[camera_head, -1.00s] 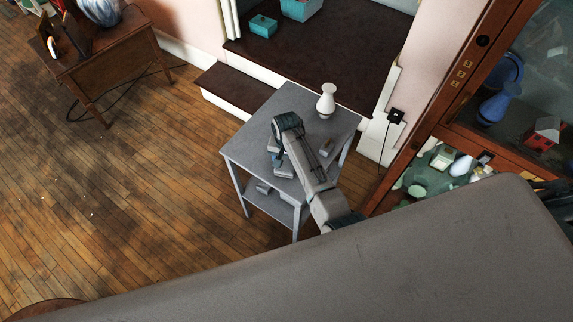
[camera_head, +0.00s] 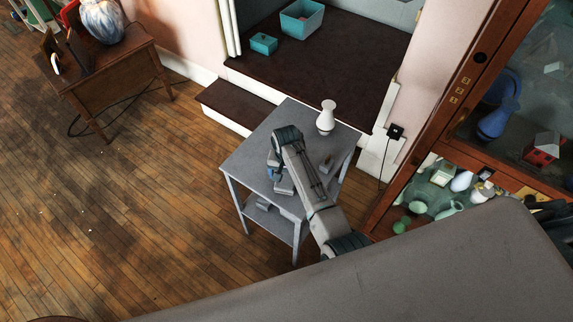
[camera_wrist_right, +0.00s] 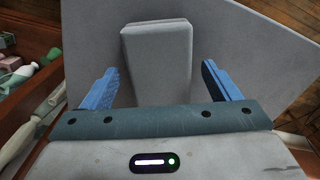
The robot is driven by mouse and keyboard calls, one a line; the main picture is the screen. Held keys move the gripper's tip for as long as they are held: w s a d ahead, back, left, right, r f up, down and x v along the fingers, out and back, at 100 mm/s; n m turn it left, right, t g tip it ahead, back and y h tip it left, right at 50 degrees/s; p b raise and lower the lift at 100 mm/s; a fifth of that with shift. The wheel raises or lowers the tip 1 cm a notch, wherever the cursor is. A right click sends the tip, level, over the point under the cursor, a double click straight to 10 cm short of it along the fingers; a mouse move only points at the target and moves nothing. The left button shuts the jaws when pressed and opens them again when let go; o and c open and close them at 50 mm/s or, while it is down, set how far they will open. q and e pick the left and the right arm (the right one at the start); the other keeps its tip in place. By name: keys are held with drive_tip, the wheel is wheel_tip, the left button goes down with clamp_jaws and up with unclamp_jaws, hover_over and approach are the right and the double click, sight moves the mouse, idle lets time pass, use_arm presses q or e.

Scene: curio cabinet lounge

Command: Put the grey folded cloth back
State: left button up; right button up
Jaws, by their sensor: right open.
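The grey folded cloth (camera_wrist_right: 158,55) lies flat on the grey side table (camera_head: 250,150) in the right wrist view, as a thick, pale block. My right gripper (camera_wrist_right: 160,88) is open, its two blue fingers apart on either side of the cloth's near part. There is a gap on each side, and neither finger appears to touch it. In the head view my right gripper (camera_head: 275,172) is low over the table, partly hidden by its own arm, and the cloth is hard to tell from it there. My left gripper is not in view.
A white vase (camera_head: 326,117) and a small grey object (camera_head: 326,165) stand on the table. Another small object (camera_head: 263,204) is on its lower shelf. A wooden cabinet (camera_head: 420,150) with ornaments is at right. Teal boxes (camera_head: 301,18) sit on a dark platform behind. Floor at left is clear.

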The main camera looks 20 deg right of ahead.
sight(286, 177)
wheel_tip(286, 177, up, 11)
drive_tip(key=b, duration=0.1)
drive_tip(key=shift+f, duration=0.2)
